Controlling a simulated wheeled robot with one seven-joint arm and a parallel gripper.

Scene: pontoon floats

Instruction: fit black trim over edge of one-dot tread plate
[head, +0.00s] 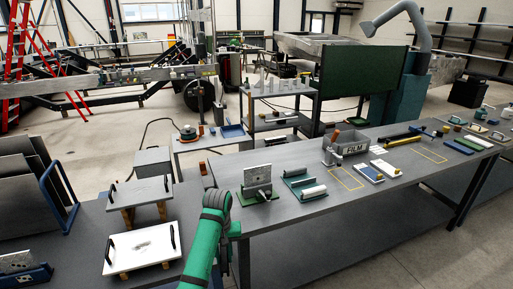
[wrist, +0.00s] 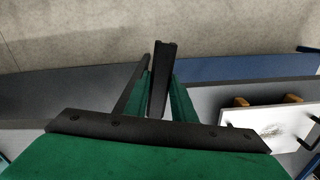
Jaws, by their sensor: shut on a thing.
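My gripper (wrist: 160,85) is shut on a dark strip, the black trim (wrist: 162,75), which sticks out beyond the fingers in the wrist view. In the head view my green arm reaches up at the bottom middle, and I cannot make out the fingers or the trim there. A grey tread plate (head: 257,177) stands upright in a green holder (head: 257,197) on the long bench. Another grey plate (head: 17,262) stands in a blue holder (head: 28,278) at the lower left. The dot marks on both are too small to tell. The trim is apart from both plates.
Two white boards with black handles, one at the back (head: 139,191) and one in front (head: 143,247), rest on wooden blocks on the left bench. A grey cabinet (head: 153,161) stands behind.

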